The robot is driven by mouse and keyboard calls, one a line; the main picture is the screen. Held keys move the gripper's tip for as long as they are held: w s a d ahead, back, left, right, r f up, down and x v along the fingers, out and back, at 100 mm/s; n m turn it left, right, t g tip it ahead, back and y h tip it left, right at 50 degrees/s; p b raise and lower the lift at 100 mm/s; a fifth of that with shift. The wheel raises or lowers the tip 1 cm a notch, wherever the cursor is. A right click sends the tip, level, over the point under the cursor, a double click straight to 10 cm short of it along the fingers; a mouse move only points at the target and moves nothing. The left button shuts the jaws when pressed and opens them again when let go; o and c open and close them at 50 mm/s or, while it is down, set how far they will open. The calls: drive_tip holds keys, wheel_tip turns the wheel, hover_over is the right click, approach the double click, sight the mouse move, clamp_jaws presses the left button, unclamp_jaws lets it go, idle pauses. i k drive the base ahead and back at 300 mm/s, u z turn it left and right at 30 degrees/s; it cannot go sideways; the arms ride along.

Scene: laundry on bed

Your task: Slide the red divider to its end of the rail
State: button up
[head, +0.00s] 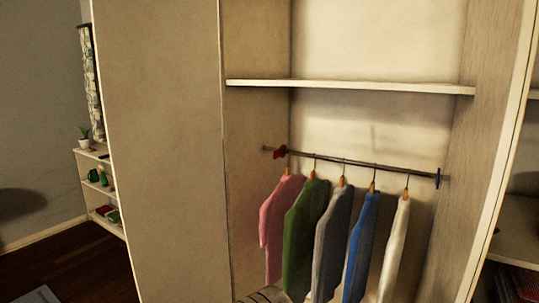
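The red divider (280,152) sits on the metal rail (355,163) inside the open wardrobe, close to the rail's left end. It is left of all the hanging clothes. A dark divider (438,178) sits near the rail's right end. Between the dividers hang a pink garment (279,220), a green one (304,238), a grey one (332,240), a blue one (362,243) and a white one (394,250), on hangers with orange-brown tops. My gripper's fingers do not show. A rounded grey part at the bottom edge is probably my arm.
A white shelf (350,87) spans the wardrobe above the rail. A large plain panel (160,150) covers the left side. The wardrobe's right side wall (480,150) bounds the rail. A low shelf unit with a plant (84,138) stands far left.

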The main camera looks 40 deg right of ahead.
sight(278, 153)
drive_tip(key=i, duration=0.9)
drive_tip(key=z, duration=0.05)
